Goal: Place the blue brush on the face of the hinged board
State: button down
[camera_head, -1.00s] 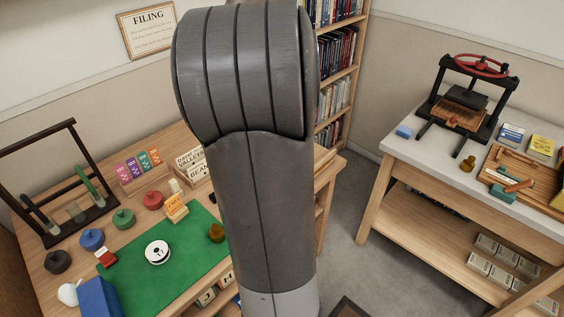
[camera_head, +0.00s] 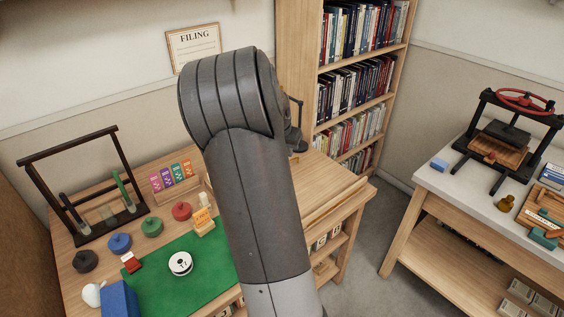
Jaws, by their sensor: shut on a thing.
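My thick grey arm (camera_head: 255,200) fills the middle of the view and hides what lies behind it. My gripper is not clearly seen; it and anything in it are hidden behind the arm. No blue brush can be made out for sure. A small light-blue block (camera_head: 438,165) lies on the pale counter at the right, too small to tell what it is. No hinged board can be identified with certainty.
A wooden desk (camera_head: 325,192) carries a green mat (camera_head: 205,258), a white round roll (camera_head: 180,263), a blue box (camera_head: 119,300) and a dark frame (camera_head: 66,149). A bookcase (camera_head: 312,75) stands behind. The counter (camera_head: 455,190) at right holds a red-wheeled press (camera_head: 507,125).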

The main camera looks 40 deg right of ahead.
jog(key=shift+w+a+f, duration=0.1)
jog(key=shift+w+f, duration=0.2)
jog(key=shift+f, duration=0.55)
jog(key=shift+w+a+f, duration=0.15)
jog(key=shift+w+f, duration=0.1)
jog(key=shift+f, duration=0.6)
jog(key=shift+w+a+f, duration=0.1)
jog(key=shift+w+f, duration=0.2)
jog(key=shift+f, duration=0.55)
jog(key=c, duration=1.4)
grip_release()
jog(key=shift+f, duration=0.1)
